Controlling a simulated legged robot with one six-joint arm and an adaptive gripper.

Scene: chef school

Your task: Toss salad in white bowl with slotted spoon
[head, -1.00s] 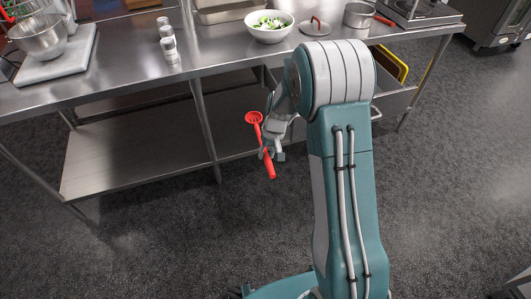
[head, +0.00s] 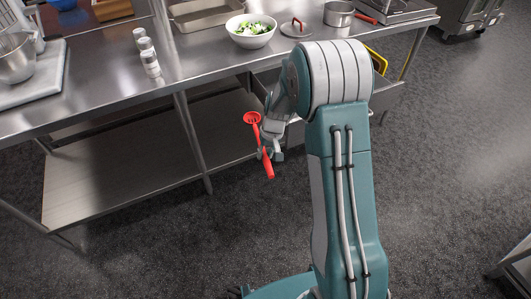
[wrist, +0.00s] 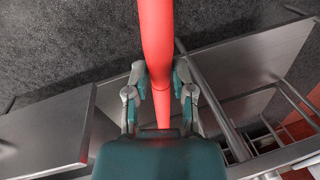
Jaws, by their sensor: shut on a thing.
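The red slotted spoon (head: 253,118) is held in my gripper (head: 270,154), in front of the table's edge and below its top. In the head view the slotted end points up and the handle end points down. My gripper also shows in the wrist view (wrist: 160,90), with its fingers closed on both sides of the red handle (wrist: 156,35). The white bowl (head: 251,41) stands on the steel table, well behind and above my gripper. Green leaves and white pieces of salad (head: 252,28) lie in it.
The steel table (head: 205,65) has a lower shelf (head: 120,165) and legs near my arm. White shakers (head: 149,62) stand left. The floor in front is clear.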

